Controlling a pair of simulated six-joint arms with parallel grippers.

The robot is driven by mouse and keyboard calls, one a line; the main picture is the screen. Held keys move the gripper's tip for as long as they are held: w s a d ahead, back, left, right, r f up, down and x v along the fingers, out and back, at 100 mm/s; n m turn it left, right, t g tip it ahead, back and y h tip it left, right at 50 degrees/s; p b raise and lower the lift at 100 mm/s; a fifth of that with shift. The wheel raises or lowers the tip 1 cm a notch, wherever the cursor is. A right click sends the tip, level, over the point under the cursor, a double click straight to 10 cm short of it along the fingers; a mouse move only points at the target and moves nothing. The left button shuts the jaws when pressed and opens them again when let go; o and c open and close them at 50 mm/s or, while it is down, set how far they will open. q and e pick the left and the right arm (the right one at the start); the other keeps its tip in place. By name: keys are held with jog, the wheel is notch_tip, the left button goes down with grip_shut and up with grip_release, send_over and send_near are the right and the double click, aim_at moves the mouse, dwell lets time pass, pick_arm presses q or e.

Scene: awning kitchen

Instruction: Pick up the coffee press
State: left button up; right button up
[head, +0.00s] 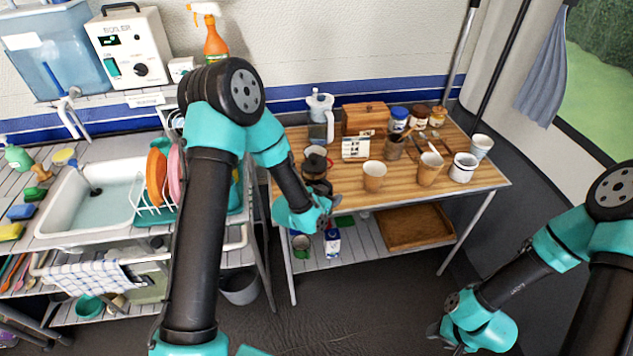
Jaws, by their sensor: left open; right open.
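A dark, round-bodied pot (315,166), which looks like the coffee press, stands at the left front of the wooden table (440,190). My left arm hides part of it, and its details are too small to make out. My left gripper (324,213) is open and empty at the table's front left edge, just in front of and below the pot in the picture. I see no contact between them. My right gripper (438,338) is open and low at the bottom right, over the floor and away from the table.
A white-handled jug (320,113) stands behind the pot. A wooden box (364,118), small card (356,147), jars (398,118) and several cups (374,176) share the table. A shelf below holds a wooden tray (413,228) and a carton (332,242). A sink (100,205) is left.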

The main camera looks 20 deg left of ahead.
pick_arm(q)
jog(key=shift+c, duration=0.2)
grip_shut()
jog(key=shift+r, duration=0.3)
dwell(0.5)
